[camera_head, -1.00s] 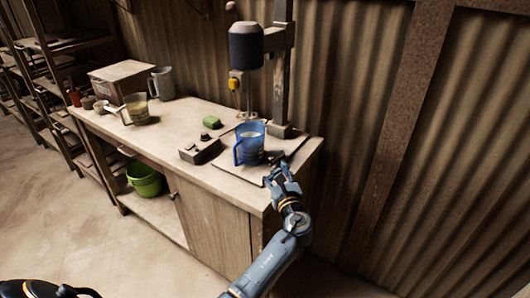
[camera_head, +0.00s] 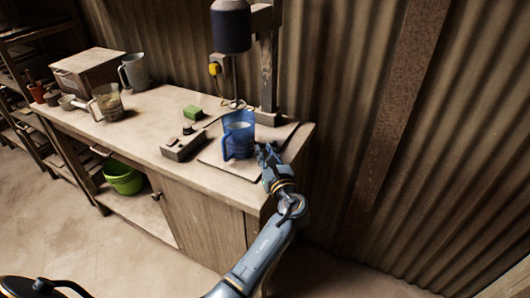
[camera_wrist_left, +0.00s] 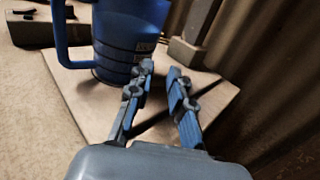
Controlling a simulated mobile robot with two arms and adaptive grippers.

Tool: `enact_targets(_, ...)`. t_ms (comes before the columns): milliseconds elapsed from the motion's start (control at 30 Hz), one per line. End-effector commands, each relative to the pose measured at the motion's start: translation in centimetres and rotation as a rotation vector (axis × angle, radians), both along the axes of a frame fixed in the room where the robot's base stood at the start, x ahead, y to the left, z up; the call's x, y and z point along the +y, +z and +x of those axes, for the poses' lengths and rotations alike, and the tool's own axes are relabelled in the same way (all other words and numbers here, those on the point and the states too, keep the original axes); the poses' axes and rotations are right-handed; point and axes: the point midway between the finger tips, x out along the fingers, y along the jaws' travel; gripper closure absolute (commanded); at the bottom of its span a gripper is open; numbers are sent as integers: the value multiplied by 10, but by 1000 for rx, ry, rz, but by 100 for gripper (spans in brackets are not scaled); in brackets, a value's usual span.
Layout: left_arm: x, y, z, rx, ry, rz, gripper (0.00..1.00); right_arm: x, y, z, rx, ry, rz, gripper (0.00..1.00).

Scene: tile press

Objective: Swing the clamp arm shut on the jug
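The blue jug (camera_head: 238,138) stands upright on a flat board (camera_head: 222,168) near the right end of the workbench, its handle to the left. In the left wrist view the jug (camera_wrist_left: 130,35) rises just beyond the fingers, at upper left. My left gripper (camera_head: 268,152) is low over the board, close to the jug's right side. In the wrist view its two fingers (camera_wrist_left: 160,70) are apart with a narrow gap and nothing clearly held. A thin dark strip (camera_wrist_left: 155,122) shows between them; I cannot tell whether it is the clamp arm or a shadow. My right gripper is not in view.
A press post (camera_head: 267,80) with a dark cylindrical head (camera_head: 231,26) stands behind the jug. A grey control box (camera_head: 183,145) and a green block (camera_head: 193,112) lie to the left. A glass jug (camera_head: 109,102) and metal jug (camera_head: 133,72) stand farther left. A corrugated wall closes the right.

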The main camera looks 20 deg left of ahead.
Motion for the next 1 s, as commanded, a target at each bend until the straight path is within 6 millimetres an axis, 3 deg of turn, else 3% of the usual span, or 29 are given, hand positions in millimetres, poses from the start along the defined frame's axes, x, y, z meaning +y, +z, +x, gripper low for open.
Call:
enact_targets(333,0,0,0,0,1,0,100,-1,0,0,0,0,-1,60)
enact_targets(367,0,0,0,0,1,0,98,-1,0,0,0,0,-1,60)
enact_targets(533,0,0,0,0,1,0,63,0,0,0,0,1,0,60)
enact_targets(867,-1,-1,-1,1,0,-1,62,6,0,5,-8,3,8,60)
enact_targets(1000,-11,-1,-13,1,-1,-2,62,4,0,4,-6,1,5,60)
